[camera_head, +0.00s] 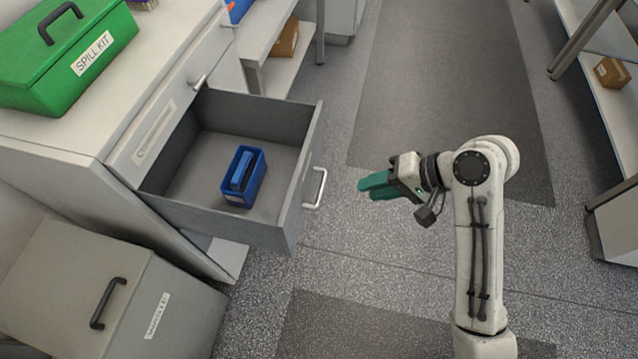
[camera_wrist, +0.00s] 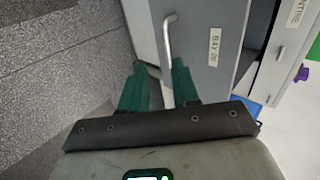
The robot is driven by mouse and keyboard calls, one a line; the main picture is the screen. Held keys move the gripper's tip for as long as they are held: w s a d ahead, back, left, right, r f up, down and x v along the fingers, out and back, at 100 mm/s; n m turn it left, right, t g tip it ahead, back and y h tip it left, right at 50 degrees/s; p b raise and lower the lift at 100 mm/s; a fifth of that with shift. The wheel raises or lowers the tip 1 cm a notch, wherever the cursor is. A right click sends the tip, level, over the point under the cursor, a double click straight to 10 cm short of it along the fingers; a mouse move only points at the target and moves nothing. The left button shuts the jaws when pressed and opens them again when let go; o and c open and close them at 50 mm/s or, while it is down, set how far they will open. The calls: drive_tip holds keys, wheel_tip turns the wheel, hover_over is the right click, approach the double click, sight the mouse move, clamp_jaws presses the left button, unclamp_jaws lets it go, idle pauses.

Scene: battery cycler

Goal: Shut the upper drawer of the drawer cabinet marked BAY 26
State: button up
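The open drawer (camera_head: 295,195) stands pulled out from the white cabinet (camera_head: 60,150) in the head view. Its grey front faces my gripper and carries a metal bar handle (camera_head: 317,190). A blue bin (camera_head: 243,177) lies inside it. In the wrist view a grey front (camera_wrist: 205,70) bears the label BAY 26 (camera_wrist: 214,47) and a bar handle (camera_wrist: 170,38). My gripper (camera_head: 367,187) has green fingers and is to the right of the handle, apart from it. In the wrist view its fingers (camera_wrist: 160,72) are spread with nothing held between them.
A green spill kit (camera_head: 65,55) sits on the cabinet top. A grey case (camera_head: 110,290) with a black handle stands at lower left. A shelf (camera_head: 610,110) with a brown box (camera_head: 612,73) is at right. The floor around my gripper is clear.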

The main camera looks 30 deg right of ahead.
sight(305, 192)
drive_tip(key=shift+w+r, duration=0.25)
drive_tip(key=shift+r, duration=0.1)
drive_tip(key=shift+c, duration=0.6)
drive_tip(key=shift+w+a+f, duration=0.15)
drive_tip(key=shift+c, duration=0.8)
drive_tip(key=b+x, duration=0.1)
drive_tip(key=x, duration=0.8)
clamp_jaws()
drive_tip(key=shift+w+a, duration=1.6)
